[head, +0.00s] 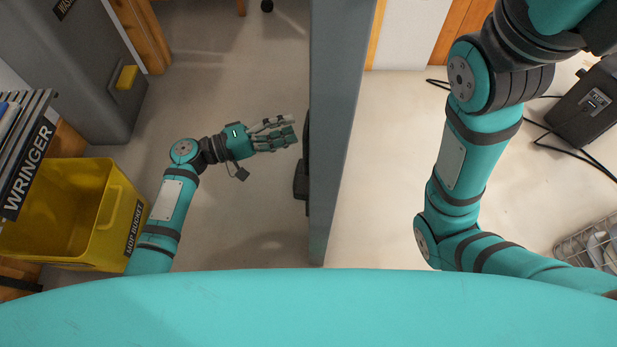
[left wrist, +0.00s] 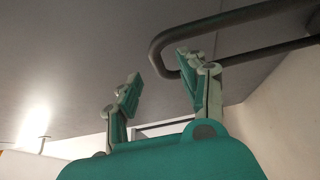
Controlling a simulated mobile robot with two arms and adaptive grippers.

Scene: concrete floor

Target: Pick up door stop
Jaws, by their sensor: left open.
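I cannot make out a door stop in either view. My left gripper (head: 287,133) is open and empty, reaching right toward a grey door (head: 340,130) seen nearly edge-on. The dark handle (head: 302,165) on the door's left face is just beyond the fingertips. In the left wrist view my left gripper (left wrist: 158,72) has its fingers spread. The dark bar handle (left wrist: 235,20) there passes behind or close by the right finger; I cannot tell whether they touch. My right arm is raised on the right, with its gripper out of view.
A yellow mop bucket (head: 107,215) with a wringer (head: 28,150) stands at the left. A grey cabinet-like unit (head: 75,60) is behind it. Right of the door are a black case (head: 590,105), loose cables (head: 560,140) and a wire basket (head: 590,243).

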